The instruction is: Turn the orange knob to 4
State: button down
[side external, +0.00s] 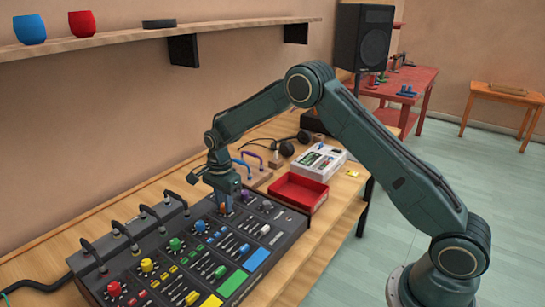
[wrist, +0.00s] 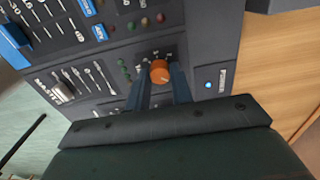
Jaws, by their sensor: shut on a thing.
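The orange knob (wrist: 160,72) sits on the dark mixer panel (wrist: 215,45), with small white scale marks along its far edge in the wrist view. My gripper (wrist: 163,86) has its two blue-grey fingers on either side of the knob and is shut on it. In the side external view my gripper (side external: 226,208) points down onto the far part of the mixer (side external: 285,240). The fingers mostly hide the knob there. The scale numbers are too small to read, so I cannot tell the knob's setting.
Other knobs stand close by on the panel, including a purple one (side external: 245,196) and a blue one (side external: 200,226). A red tray (side external: 297,192) and a white device (side external: 319,161) lie beyond the mixer. A shelf (side external: 150,34) runs along the wall above.

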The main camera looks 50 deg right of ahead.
jog(key=c, duration=1.2)
grip_release()
jog(key=shift+c, duration=0.2)
jog(key=shift+r, duration=0.15)
notch_tip(320, 180, up, 14)
jog(key=shift+f, duration=0.2)
